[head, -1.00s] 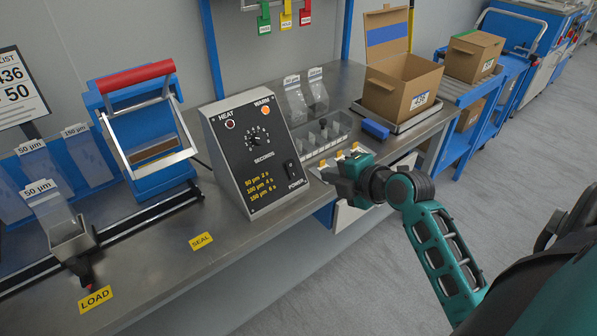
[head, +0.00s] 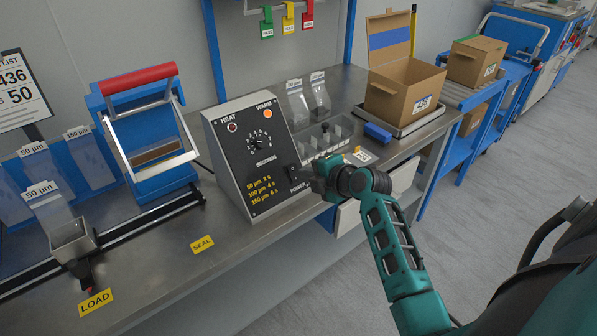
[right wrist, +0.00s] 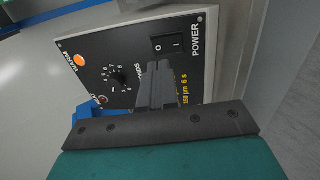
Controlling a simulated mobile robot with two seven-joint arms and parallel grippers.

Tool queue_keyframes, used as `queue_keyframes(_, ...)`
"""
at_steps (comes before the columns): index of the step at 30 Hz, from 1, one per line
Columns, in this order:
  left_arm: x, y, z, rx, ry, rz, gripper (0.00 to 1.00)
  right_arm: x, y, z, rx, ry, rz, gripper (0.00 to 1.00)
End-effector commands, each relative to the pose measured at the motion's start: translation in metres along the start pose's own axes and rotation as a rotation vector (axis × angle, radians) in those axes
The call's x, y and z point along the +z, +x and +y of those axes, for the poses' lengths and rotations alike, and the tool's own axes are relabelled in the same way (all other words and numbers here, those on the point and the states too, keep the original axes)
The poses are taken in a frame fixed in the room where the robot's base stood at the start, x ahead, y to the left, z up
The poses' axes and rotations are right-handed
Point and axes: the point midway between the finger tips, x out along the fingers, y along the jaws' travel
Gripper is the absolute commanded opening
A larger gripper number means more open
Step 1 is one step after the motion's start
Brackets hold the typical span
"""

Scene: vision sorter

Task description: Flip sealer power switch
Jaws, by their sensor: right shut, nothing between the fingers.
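The sealer's control box (head: 240,172) stands on the bench with a black sloping panel, a SECONDS dial (head: 258,141), a dark red HEAT lamp (head: 232,127) and an orange WARM lamp (head: 268,115). Its black power switch (head: 293,173) sits at the panel's lower right. In the right wrist view the rocker switch (right wrist: 167,44), marked O and I, shows beside the POWER label. My right gripper (head: 308,181) is shut and empty, just right of the switch; its fingertips (right wrist: 154,66) appear close to it, but I cannot tell whether they touch. My left gripper is out of view.
The blue sealer with red handle (head: 137,74) stands left of the box. The bench front by the SEAL label (head: 202,244) is clear.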

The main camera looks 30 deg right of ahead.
Motion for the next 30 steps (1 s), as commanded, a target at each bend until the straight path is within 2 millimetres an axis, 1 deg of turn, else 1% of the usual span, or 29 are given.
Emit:
queue_keyframes(1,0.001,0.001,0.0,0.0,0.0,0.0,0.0,-0.001,0.01,0.001,0.002,0.005,0.002,0.0)
queue_keyframes(3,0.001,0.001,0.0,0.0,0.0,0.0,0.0,-0.001,0.021,0.001,0.002,0.005,0.001,0.0)
queue_keyframes(9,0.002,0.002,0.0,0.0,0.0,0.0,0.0,0.0,0.042,0.0,0.001,0.002,0.0,0.0)
queue_keyframes(14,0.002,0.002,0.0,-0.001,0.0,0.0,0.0,0.0,0.049,0.0,0.0,0.001,-0.001,0.0)
queue_keyframes(25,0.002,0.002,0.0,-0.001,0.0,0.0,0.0,0.0,0.05,0.0,0.0,0.0,0.0,0.0)
queue_keyframes(28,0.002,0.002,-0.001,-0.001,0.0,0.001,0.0,-0.002,0.055,0.005,-0.007,-0.003,0.009,0.0)
queue_keyframes(30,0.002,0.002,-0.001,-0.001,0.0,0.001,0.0,-0.003,0.055,0.004,-0.008,0.001,0.009,0.0)
